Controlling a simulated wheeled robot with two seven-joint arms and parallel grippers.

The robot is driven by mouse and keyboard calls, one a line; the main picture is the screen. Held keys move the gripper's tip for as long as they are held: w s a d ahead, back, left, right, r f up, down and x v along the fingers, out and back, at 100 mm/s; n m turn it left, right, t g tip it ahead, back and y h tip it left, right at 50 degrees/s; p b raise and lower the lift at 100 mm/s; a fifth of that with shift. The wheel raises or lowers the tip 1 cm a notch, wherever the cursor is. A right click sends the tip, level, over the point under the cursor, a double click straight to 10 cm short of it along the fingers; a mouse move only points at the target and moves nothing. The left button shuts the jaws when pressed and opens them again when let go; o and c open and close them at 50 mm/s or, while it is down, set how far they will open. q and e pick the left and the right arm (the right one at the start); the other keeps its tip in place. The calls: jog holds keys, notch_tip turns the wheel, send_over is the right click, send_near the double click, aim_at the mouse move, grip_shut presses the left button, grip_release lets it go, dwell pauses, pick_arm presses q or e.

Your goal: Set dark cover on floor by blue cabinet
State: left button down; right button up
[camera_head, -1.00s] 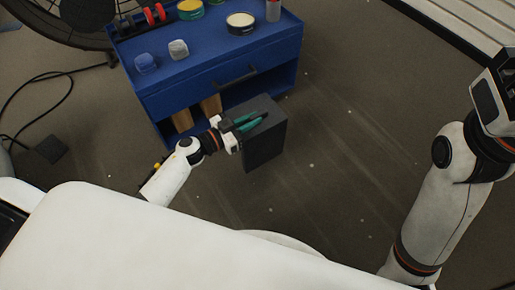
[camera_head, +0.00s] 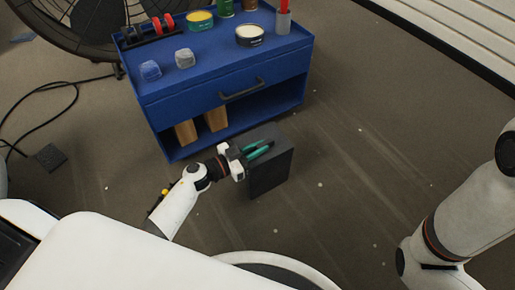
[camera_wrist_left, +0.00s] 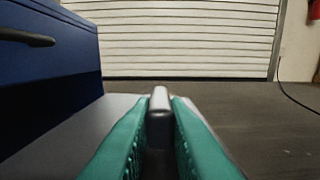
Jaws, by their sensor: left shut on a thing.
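The dark cover (camera_head: 272,172) is a dark grey box-like panel in front of the blue cabinet (camera_head: 225,83). My left gripper (camera_head: 258,150) is shut on the top of the cover, its green fingers along it. In the left wrist view the green fingers (camera_wrist_left: 160,135) close on a dark rounded piece. The blue cabinet stands just behind, at the left in the wrist view (camera_wrist_left: 45,60). I cannot tell whether the cover's bottom edge touches the floor (camera_head: 340,200). My right arm shows at the right edge; its gripper is out of view.
A white shutter door (camera_wrist_left: 180,38) is farther back. The floor to the right is clear.

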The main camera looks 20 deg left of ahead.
pick_arm(q)
jog(key=shift+f, duration=0.15)
jog(key=c, duration=1.4)
grip_release()
